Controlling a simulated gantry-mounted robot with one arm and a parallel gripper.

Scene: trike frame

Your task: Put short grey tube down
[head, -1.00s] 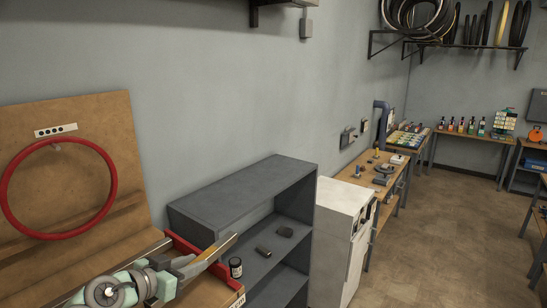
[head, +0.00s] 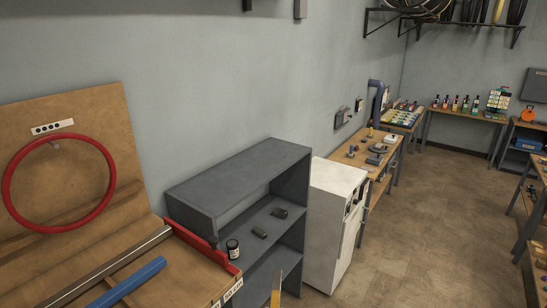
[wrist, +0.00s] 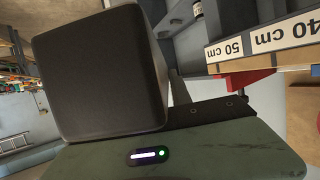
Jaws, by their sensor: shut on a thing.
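My gripper (wrist: 195,110) shows in the wrist view as a worn green-grey body with a small lit display and a dark jaw rail. The jaws' grip itself is not clearly visible.
The wooden bench (head: 190,272) carries a long grey tube (head: 115,268) and a blue tube (head: 128,281). A grey shelf unit (head: 235,180) holds a dark jar (head: 233,248) and two small dark items. A white cabinet (head: 335,215) stands right of it. Open floor lies further right.

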